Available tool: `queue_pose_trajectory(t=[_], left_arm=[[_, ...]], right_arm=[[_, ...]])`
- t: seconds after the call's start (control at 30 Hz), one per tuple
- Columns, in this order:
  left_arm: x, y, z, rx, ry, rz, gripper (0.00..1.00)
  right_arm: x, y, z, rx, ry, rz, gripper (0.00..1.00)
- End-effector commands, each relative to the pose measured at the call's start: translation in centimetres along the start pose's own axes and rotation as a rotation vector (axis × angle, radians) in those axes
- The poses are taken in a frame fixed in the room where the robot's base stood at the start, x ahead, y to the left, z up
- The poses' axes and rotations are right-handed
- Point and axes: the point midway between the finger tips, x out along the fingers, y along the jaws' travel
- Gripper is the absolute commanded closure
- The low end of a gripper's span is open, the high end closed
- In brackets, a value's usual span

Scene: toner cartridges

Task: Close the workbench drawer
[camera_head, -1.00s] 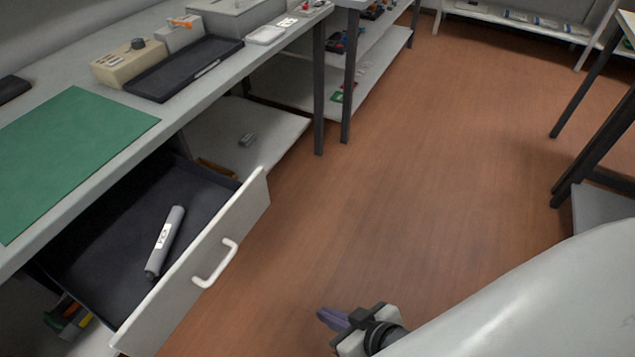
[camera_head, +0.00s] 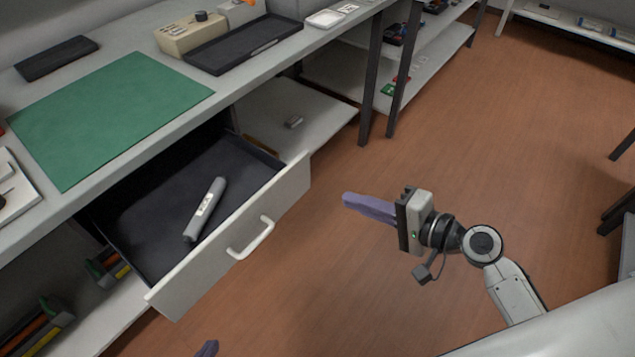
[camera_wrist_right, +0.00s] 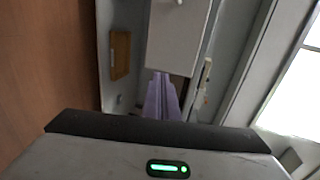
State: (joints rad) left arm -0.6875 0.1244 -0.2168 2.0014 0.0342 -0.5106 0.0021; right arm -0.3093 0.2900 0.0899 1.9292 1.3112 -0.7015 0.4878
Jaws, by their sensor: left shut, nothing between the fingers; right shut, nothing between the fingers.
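The workbench drawer is pulled out, its white front panel (camera_head: 215,257) standing well away from the bench. A white bar handle (camera_head: 251,238) is on its front. The drawer holds a grey cylinder (camera_head: 205,209) with a white label. My right gripper (camera_head: 350,200) is shut and empty, to the right of the drawer front and apart from it in the head view. Its purple fingers (camera_wrist_right: 161,98) point toward the pale drawer front (camera_wrist_right: 180,42) in the right wrist view. Only a purple fingertip of my left gripper (camera_head: 207,348) shows at the bottom edge, below the drawer front.
The workbench top carries a green mat (camera_head: 105,115), a black tray (camera_head: 243,44) and a beige box (camera_head: 190,36). A lower shelf (camera_head: 290,115) lies beyond the drawer, by a dark table leg (camera_head: 372,80). Open brown floor (camera_head: 480,130) is to the right.

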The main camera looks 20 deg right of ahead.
Motion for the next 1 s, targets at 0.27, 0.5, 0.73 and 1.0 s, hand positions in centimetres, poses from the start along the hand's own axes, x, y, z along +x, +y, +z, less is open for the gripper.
queue_pose_trajectory(t=[0.27,0.5,0.73,1.0], left_arm=[[0.0,0.0,0.1,0.0,0.0,0.0,1.0],[-0.1,0.0,-0.1,-0.001,-0.001,-0.001,1.0],[-0.1,-0.1,0.2,-0.002,-0.005,-0.001,1.0],[-0.1,-0.1,0.2,-0.001,-0.005,-0.002,1.0]], right_arm=[[6.2,-0.1,0.0,0.001,-0.001,-0.003,1.0],[9.4,-1.0,0.0,-0.001,0.0,-0.001,1.0],[10.2,-1.2,0.1,-0.002,0.0,0.002,1.0],[10.1,-1.1,0.0,-0.002,0.0,0.002,1.0]])
